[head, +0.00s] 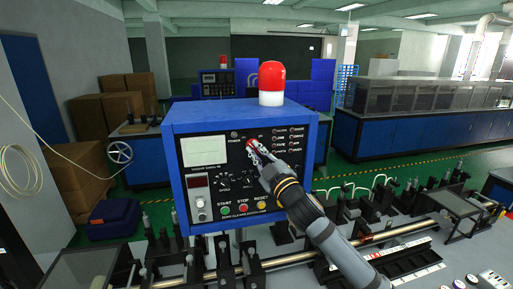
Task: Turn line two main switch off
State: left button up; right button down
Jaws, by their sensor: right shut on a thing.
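A blue control box (238,117) with a black front panel stands in the middle of the head view. The panel carries a pale screen, small knobs, indicator lights and coloured buttons marked START, STOP and RESET. My right gripper (257,150) is at the upper middle of the panel, shut on a red switch handle (250,143). The fingers hide most of the handle, so its exact angle cannot be told. A red beacon (271,76) on a white base stands on top of the box. My left gripper is not in view.
Below the box runs a machine bed with a long metal rod (381,234) and several black fixtures. A second similar box with a red beacon (223,61) stands farther back. Cardboard boxes (99,115) and a handwheel (120,152) are at the left. A blue-based cabinet (401,140) is at the right.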

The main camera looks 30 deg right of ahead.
dwell(0.3)
jog(key=c, duration=1.4)
grip_release()
